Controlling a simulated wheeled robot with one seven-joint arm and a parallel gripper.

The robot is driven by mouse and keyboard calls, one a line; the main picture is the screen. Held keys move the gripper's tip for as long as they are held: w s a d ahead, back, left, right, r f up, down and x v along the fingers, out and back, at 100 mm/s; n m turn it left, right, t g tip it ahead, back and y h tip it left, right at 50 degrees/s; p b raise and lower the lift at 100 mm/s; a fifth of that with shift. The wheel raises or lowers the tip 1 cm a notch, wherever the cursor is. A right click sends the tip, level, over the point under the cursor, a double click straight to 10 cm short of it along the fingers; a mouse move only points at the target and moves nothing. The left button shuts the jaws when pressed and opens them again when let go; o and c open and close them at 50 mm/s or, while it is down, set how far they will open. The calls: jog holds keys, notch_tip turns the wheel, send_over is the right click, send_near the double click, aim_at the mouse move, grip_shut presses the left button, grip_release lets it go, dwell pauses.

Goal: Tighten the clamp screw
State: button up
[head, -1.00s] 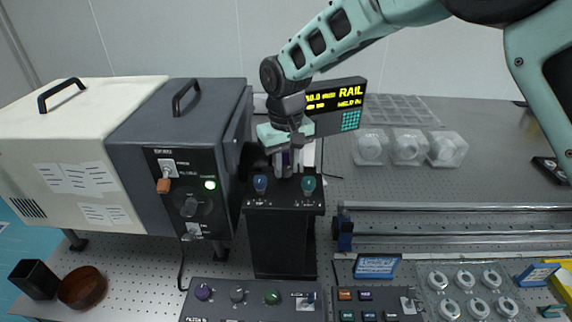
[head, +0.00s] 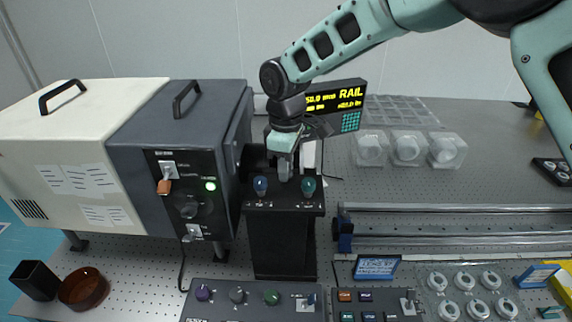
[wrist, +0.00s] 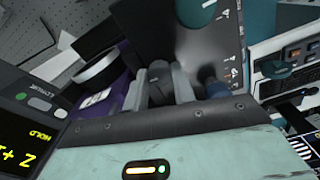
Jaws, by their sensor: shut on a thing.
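My gripper (head: 284,176) points down over the top of the black stand (head: 285,240), behind its blue knob (head: 260,186) and green knob (head: 308,187). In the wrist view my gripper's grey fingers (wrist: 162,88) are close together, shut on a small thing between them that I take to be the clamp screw. The fingers hide most of it, and its thread and how far it is turned do not show. The blue knob stands just right of the fingers in the wrist view (wrist: 214,84). A purple part with a white label (wrist: 112,92) lies left of the fingers.
The dark instrument box (head: 180,140) stands close on the left. The lit rail display (head: 338,100) is behind my gripper. Metal rails (head: 450,208) run to the right. Knob panels (head: 250,303) and a tray of round parts (head: 470,290) lie in front.

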jog(key=shift+r+n, duration=0.1)
jog(key=shift+n, duration=0.4)
jog(key=o, duration=1)
notch_tip(320, 180, up, 17)
jog(key=b, duration=0.3)
jog(key=shift+r+b, duration=0.15)
jog(key=shift+b, duration=0.2)
jog(key=s+d+f+m+b, duration=0.1)
jog(key=s+d+f, duration=0.3)
jog(key=s, duration=0.6)
jog(key=s+d+f+m+b, duration=0.1)
jog(key=s+d+f+m, duration=0.3)
jog(key=s+f, duration=0.3)
jog(key=s+d+f+m+b, duration=0.1)
jog(key=s+d+f+m, duration=0.2)
jog(key=s, duration=1)
jog(key=d+f, duration=0.3)
jog(key=shift+s+d+y, duration=0.2)
jog(key=shift+s+y, duration=0.1)
jog(key=shift+s, duration=0.1)
